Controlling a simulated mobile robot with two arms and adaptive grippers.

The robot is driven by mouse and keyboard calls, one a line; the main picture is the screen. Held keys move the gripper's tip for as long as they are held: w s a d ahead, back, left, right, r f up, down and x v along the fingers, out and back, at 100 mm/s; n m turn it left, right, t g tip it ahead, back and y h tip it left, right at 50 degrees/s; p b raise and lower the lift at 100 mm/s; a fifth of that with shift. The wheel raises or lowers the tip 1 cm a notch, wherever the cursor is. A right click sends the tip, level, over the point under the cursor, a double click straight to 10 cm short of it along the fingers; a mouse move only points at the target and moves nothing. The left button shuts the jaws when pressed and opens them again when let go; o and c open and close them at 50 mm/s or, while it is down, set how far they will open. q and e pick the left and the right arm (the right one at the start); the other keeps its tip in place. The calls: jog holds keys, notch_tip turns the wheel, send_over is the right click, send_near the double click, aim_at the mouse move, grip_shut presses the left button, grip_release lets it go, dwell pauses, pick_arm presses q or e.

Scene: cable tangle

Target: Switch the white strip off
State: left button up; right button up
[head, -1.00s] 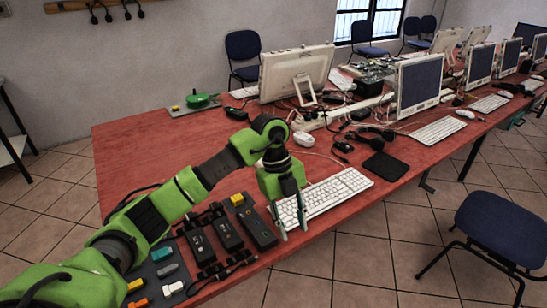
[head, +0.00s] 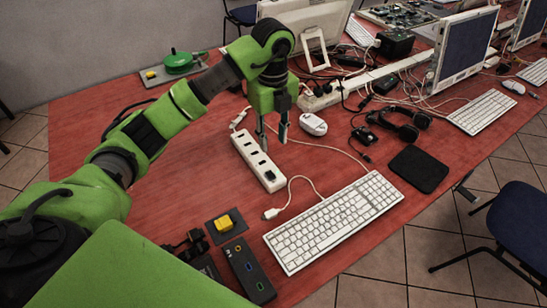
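The white strip (head: 257,160) lies on the red table, with dark slots along its top and a dark switch (head: 270,175) at its near end. I cannot tell the switch's position. My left gripper (head: 273,138) points down by the far right side of the strip. Its two fingers are apart with nothing seen between them. I cannot tell whether a finger touches the strip. My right gripper is not in view.
A white keyboard (head: 334,220) lies near the front edge, with a white cable plug (head: 272,213) beside it. A white mouse (head: 313,124), a headset (head: 400,124) and a black pad (head: 418,169) lie to the right. A black strip (head: 247,271) lies in front.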

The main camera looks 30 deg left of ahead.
pick_arm(q)
send_over(272, 176)
notch_tip(272, 176, down, 4)
notch_tip(272, 176, down, 9)
jog(key=shift+s+r+p, duration=0.1)
jog(key=shift+r+p, duration=0.05)
jog(key=shift+p, duration=0.7)
jog(key=shift+f, duration=0.3)
grip_shut()
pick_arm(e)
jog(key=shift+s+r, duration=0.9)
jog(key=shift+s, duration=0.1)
